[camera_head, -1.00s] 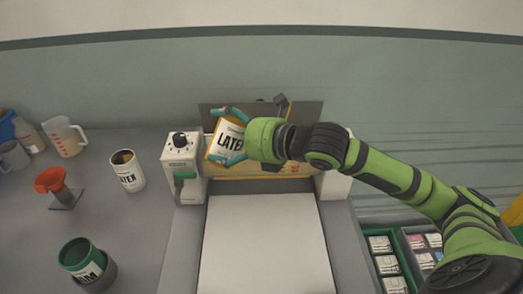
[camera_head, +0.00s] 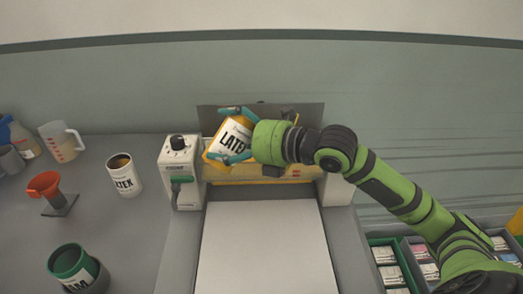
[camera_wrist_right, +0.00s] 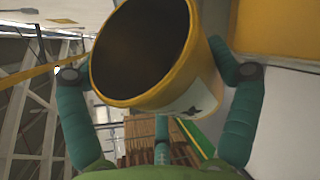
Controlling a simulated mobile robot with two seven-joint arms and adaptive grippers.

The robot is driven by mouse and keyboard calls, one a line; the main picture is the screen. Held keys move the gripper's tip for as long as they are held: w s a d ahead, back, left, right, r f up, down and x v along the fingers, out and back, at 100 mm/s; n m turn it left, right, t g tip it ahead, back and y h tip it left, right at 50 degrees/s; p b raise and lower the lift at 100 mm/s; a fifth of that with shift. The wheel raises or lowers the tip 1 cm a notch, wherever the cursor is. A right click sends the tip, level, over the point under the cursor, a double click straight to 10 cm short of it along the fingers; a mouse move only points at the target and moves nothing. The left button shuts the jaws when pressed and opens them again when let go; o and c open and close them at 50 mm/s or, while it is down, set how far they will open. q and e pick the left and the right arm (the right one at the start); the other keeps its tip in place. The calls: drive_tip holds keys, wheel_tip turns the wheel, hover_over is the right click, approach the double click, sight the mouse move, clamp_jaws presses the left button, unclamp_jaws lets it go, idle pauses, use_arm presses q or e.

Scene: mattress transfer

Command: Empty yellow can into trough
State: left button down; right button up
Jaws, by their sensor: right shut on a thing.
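The yellow can (camera_head: 234,134) has a white LATEX label and is held tilted over the left part of the machine. My right gripper (camera_head: 231,136) is shut around its sides with teal fingers. In the right wrist view the can (camera_wrist_right: 190,82) shows its round open mouth and dark interior between the fingers; I cannot make out its contents. The long yellow trough (camera_head: 275,178) lies across the machine below and right of the can, between the white end housings. The can hides part of it. My left gripper is out of view.
A white end housing (camera_head: 180,158) with a black knob and green handle stands left of the can. A white LATEX can (camera_head: 124,176), red funnel (camera_head: 44,184), green can (camera_head: 73,264) and clear jug (camera_head: 62,142) stand on the left table. A white sheet (camera_head: 266,250) lies in front.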

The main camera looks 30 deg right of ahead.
drive_tip(key=shift+f, duration=0.15)
drive_tip(key=shift+f+b, duration=0.2)
drive_tip(key=shift+b, duration=0.2)
drive_tip(key=shift+f+m, duration=0.15)
drive_tip(key=shift+m, duration=0.25)
drive_tip(key=shift+d+r+m+y, duration=0.1)
drive_tip(key=shift+r+m+y, duration=0.15)
drive_tip(key=shift+m+y, duration=0.05)
drive_tip(key=shift+w+r, duration=0.1)
drive_tip(key=shift+r+m, duration=0.15)
drive_tip(key=shift+m, duration=0.15)
drive_tip(key=shift+p, duration=0.4)
